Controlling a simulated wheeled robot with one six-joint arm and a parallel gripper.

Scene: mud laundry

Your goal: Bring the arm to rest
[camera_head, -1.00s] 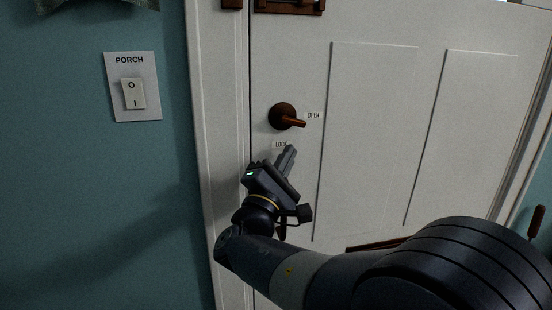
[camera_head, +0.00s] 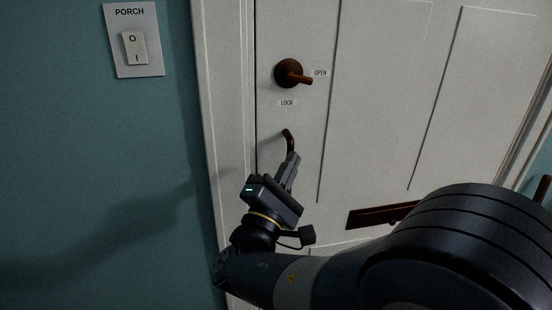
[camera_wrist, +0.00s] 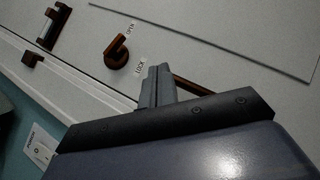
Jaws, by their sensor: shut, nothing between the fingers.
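My gripper (camera_head: 290,160) is shut and empty, in front of the white door (camera_head: 380,120). Its fingertips show just below a brown curved handle (camera_head: 288,140) in the head view and overlap its lower end there; I cannot tell whether they touch. In the wrist view the shut fingers (camera_wrist: 158,75) stand in front of the door, with part of a brown bar (camera_wrist: 195,88) showing to their right. My arm reaches in from the lower right of the head view.
A brown turn knob (camera_head: 289,73) sits higher on the door, its lever pointing at the OPEN label (camera_head: 320,72), with the LOCK label (camera_head: 287,103) below. A brown mail slot (camera_head: 370,215) is lower right. A PORCH switch (camera_head: 134,47) is on the teal wall left.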

